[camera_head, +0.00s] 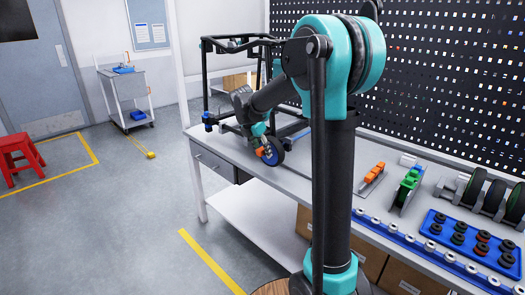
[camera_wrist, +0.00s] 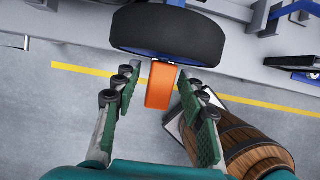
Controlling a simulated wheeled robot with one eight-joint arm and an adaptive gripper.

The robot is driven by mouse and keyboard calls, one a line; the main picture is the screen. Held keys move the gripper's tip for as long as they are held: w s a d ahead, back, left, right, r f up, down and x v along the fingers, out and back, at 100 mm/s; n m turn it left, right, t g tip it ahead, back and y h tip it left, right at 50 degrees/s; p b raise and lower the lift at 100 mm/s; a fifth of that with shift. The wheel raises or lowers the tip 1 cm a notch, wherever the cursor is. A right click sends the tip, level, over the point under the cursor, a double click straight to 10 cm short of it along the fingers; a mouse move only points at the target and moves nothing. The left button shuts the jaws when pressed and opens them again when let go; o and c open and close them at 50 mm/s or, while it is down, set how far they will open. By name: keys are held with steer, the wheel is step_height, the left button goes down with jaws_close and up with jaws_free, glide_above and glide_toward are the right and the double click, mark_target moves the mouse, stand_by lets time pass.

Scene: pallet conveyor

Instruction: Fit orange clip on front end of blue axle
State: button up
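An orange clip (camera_wrist: 160,86) stands between the two fingers of my gripper (camera_wrist: 159,92) in the wrist view, with a narrow gap on each side. The clip's far end meets the blue hub area (camera_wrist: 185,60) under a black wheel (camera_wrist: 165,33). The blue axle itself is mostly hidden by the wheel and clip, so I cannot tell how fully the clip sits on it. In the head view the clip (camera_head: 260,152) is at the front of the wheel (camera_head: 273,150), near the table's far left end, with my gripper (camera_head: 257,132) beside it.
An orange part (camera_head: 373,174) and a green part (camera_head: 409,182) stand on the table (camera_head: 330,168). Black wheels (camera_head: 474,187) sit in a rack at right. A blue tray (camera_head: 475,240) holds small dark parts. A wooden barrel (camera_wrist: 235,140) is below my gripper. A dark frame stands behind the wheel.

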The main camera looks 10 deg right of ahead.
steer(key=shift+r, duration=0.15)
steer(key=v, duration=1.1)
steer(key=shift+a+r, duration=0.15)
steer(key=shift+r, duration=0.15)
steer(key=shift+s, duration=0.15)
steer(key=s+d+f+m+y, duration=0.1)
steer(key=s+d+f+m, duration=0.2)
steer(key=s+f+m, duration=0.9)
steer(key=s+d+f+m+t+y, duration=0.1)
steer(key=s+d+f+m, duration=0.3)
steer(key=s+f+m, duration=0.8)
steer(key=s+m+y, duration=0.1)
steer(key=s, duration=0.2)
steer(key=shift+s+d+f+t+y, duration=0.3)
steer(key=shift+s+d, duration=0.05)
steer(key=shift+s, duration=0.05)
